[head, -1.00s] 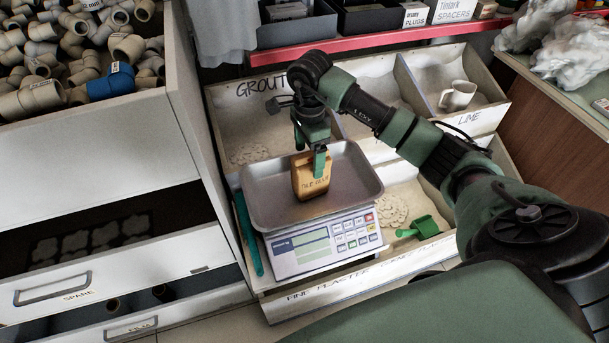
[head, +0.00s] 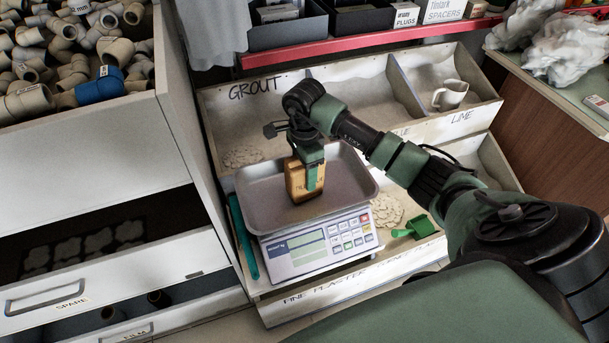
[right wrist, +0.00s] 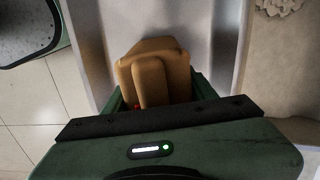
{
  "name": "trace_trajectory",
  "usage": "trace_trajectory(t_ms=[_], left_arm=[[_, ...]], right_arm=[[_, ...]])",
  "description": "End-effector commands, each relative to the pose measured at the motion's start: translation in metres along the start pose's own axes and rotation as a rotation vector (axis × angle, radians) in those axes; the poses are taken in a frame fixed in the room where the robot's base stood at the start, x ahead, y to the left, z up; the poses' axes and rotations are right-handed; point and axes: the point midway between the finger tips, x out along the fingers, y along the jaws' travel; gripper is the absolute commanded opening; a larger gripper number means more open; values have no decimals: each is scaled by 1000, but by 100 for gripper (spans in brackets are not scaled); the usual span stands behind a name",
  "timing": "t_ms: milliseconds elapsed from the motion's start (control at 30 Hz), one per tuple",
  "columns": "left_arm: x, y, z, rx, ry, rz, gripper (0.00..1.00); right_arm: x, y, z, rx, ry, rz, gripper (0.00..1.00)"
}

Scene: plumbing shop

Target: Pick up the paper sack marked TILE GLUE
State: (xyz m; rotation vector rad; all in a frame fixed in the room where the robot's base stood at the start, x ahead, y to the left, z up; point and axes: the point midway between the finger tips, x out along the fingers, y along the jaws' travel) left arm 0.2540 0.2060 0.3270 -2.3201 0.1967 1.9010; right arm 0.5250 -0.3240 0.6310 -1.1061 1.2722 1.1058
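The paper sack (head: 295,187), small and brown, stands in the metal tray of the scale in the head view. Its lettering is mostly covered by a green finger. My right gripper (head: 312,178) is lowered around the sack, with one finger in front of it and the other hidden behind. In the right wrist view the sack (right wrist: 155,72) lies between the green fingers (right wrist: 158,98), which stand wide apart. The fingers look open; whether either touches the sack is hard to see. My left gripper is not in view.
The scale (head: 318,248) stands on the front of a divided bin (head: 430,133) marked GROUT and LIME. A mug (head: 450,95) and a green scoop (head: 414,228) lie in its compartments. A cabinet wall (head: 184,120) rises close on the left, and a red shelf edge (head: 365,43) runs behind.

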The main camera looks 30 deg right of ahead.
Motion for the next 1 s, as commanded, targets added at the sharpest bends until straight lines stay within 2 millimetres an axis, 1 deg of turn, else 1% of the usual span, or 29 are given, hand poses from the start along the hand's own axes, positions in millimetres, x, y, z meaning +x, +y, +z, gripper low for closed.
trace_trajectory(t_ms=[367,567,667,767,1000], left_arm=[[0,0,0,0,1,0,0],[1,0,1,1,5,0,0],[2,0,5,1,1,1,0],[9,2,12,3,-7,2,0],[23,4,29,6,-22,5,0]], right_arm=[[-4,-2,0,0,-1,-5,0],[-17,-2,0,-1,-1,-8,0],[-31,-2,-1,0,0,-8,0],[-50,-3,0,-1,-1,-10,0],[-113,-3,-1,0,0,-12,0]])
